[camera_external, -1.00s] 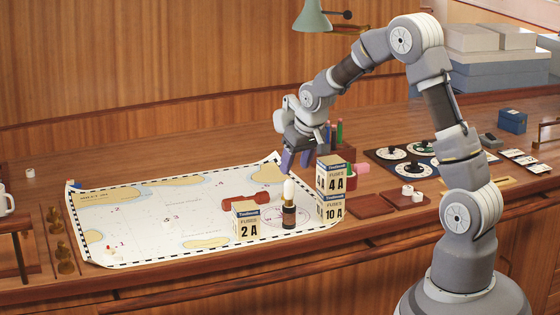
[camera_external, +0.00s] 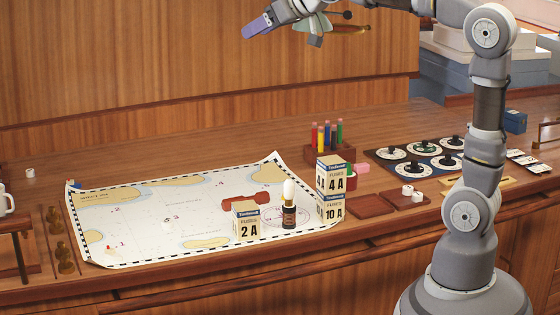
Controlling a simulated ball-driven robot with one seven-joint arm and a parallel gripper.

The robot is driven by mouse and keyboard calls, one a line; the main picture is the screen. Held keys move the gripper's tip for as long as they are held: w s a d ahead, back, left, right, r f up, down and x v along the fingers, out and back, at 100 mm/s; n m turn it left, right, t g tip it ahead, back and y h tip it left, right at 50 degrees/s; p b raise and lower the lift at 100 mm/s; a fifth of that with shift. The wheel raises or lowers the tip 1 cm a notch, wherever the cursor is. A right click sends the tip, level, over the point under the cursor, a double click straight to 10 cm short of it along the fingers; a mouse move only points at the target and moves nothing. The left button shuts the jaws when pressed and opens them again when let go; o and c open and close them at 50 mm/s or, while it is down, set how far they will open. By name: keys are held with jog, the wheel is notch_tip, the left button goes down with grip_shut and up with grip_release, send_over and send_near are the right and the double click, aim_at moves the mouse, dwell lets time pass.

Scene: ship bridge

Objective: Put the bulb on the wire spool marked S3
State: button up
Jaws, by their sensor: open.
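A white bulb (camera_external: 289,188) stands upright on top of a dark brown, bottle-like piece (camera_external: 289,216) with a pale label, on the right part of the chart. They look in contact, but I cannot read the label. No marking S3 is legible on any spool; a small red and green piece (camera_external: 351,174), partly hidden behind the fuse boxes, may be a spool. My gripper (camera_external: 252,30) is open and empty at the top of the view, high above the desk and far from the bulb. Only one purple finger shows clearly.
A 2 A fuse box (camera_external: 246,222) stands left of the bulb; the 4 A box (camera_external: 331,176) is stacked on the 10 A box (camera_external: 331,208) at its right. A red handset-like piece (camera_external: 245,200) lies behind. The chart's left side (camera_external: 150,225) is mostly clear.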

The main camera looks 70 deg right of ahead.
jog(key=s+a+r+n+t+y, duration=0.1)
jog(key=s+a+r, duration=0.3)
jog(key=r, duration=0.4)
jog(key=s+a+r+n+t+y, duration=0.1)
jog(key=s+a+r+t, duration=0.2)
jog(key=r, duration=0.5)
jog(key=shift+s+a+r, duration=0.15)
jog(key=shift+s+a, duration=0.3)
jog(key=shift+s, duration=0.25)
notch_tip(320, 180, down, 10)
jog(key=b, duration=1)
